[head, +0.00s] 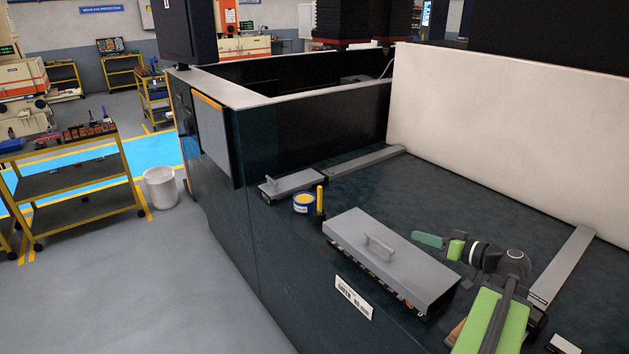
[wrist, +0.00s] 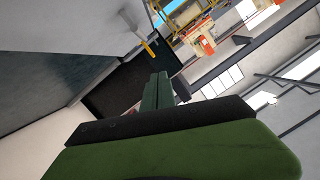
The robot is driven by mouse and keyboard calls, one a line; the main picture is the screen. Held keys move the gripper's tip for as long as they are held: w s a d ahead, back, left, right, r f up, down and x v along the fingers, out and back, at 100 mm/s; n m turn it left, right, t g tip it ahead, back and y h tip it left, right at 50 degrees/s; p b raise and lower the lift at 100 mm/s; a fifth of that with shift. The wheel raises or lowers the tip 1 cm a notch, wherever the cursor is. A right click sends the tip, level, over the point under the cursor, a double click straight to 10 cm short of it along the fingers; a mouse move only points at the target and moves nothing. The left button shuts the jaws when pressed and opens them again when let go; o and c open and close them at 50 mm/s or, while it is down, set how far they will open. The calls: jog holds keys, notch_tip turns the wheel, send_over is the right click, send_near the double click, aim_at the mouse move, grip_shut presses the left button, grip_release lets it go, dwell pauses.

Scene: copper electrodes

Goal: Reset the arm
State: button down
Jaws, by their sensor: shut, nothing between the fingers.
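My arm is folded at the lower right of the head view, with its green link low over the dark worktop. My gripper (head: 428,240) is shut and empty, and its green fingers point left. The gripper sits above the worktop just behind the right part of a grey lidded box (head: 388,258), apart from it as far as I can tell. In the wrist view the closed fingers (wrist: 157,92) point up the picture, with nothing between them. The lower part of the arm is partly cut off by the frame edge.
A smaller grey lid (head: 291,184) and a blue-and-yellow tin (head: 304,203) stand at the left of the worktop (head: 440,195). A white wall panel (head: 510,135) rises behind. A grey bar (head: 563,265) lies right of my arm. A yellow cart (head: 75,185) stands on the floor at left.

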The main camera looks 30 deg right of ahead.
jog(key=w+a+n+g+y, duration=0.1)
jog(key=w+a+n+y, duration=0.1)
jog(key=w+a, duration=0.45)
jog(key=w+a+n+g+y, duration=0.15)
jog(key=w+a, duration=0.25)
jog(key=a, duration=0.5)
jog(key=w+a+f+n+g+y, duration=0.1)
jog(key=w+a+f+n+g, duration=0.15)
jog(key=a, duration=0.75)
jog(key=w+a+f+n+g+y, duration=0.1)
jog(key=w+a+f+g, duration=0.2)
jog(key=a, duration=0.7)
jog(key=s+a+f+n+g+h, duration=0.1)
jog(key=s+a+f+g+h, duration=0.15)
jog(key=a+f, duration=0.4)
jog(key=s+a+f+g+h, duration=0.2)
jog(key=s+a+f+g, duration=0.1)
jog(key=a, duration=0.6)
jog(key=s+d+f+m+g+h, duration=0.1)
jog(key=s+d+f+m+h, duration=0.1)
jog(key=d+m+h, duration=0.3)
jog(key=shift+s+d+f+m+h, duration=0.4)
jog(key=shift+d+f+m, duration=0.4)
jog(key=shift+d, duration=1)
